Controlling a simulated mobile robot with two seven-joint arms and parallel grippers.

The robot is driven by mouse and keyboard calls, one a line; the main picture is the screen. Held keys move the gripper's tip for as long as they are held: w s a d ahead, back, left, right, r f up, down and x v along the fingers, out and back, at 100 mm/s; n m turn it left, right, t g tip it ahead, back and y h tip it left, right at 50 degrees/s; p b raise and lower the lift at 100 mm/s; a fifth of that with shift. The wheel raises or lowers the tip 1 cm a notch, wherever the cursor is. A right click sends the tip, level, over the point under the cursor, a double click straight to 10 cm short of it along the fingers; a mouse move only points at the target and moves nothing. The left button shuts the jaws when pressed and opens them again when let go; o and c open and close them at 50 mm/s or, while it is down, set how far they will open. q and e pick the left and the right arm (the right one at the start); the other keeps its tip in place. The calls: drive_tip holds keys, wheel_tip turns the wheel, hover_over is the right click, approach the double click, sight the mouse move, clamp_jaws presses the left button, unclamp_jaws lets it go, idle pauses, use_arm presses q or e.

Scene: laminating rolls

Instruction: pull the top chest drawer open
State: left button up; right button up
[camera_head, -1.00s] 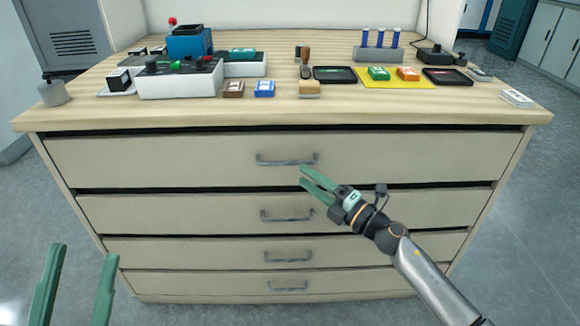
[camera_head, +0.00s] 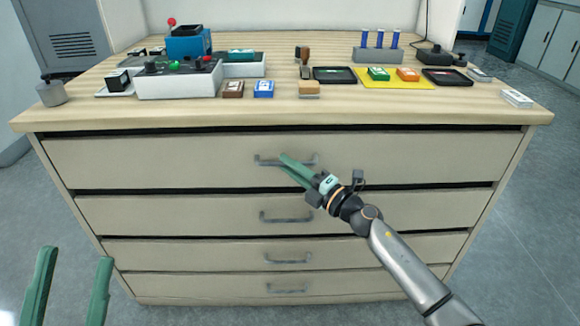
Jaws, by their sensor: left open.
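The top chest drawer (camera_head: 150,160) is the uppermost of several beige drawers and its front is flush with the chest. Its grey bar handle (camera_head: 265,162) sits at the middle of the front, with its middle partly hidden by my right gripper. My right gripper (camera_head: 282,161) has its green fingers across the handle. The fingers look close together, and I cannot tell whether they are around the handle or only in front of it. My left gripper (camera_head: 72,254) is at the lower left, fingers apart and empty, away from the chest.
The wooden top (camera_head: 270,116) overhangs the drawers and carries a control box (camera_head: 180,84), several small boxes, a yellow mat (camera_head: 395,84) and a rack with blue-capped tubes (camera_head: 378,53). Lower drawer handles (camera_head: 286,217) lie beneath. Floor is clear on both sides.

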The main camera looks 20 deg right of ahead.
clamp_jaws()
idle(1.0)
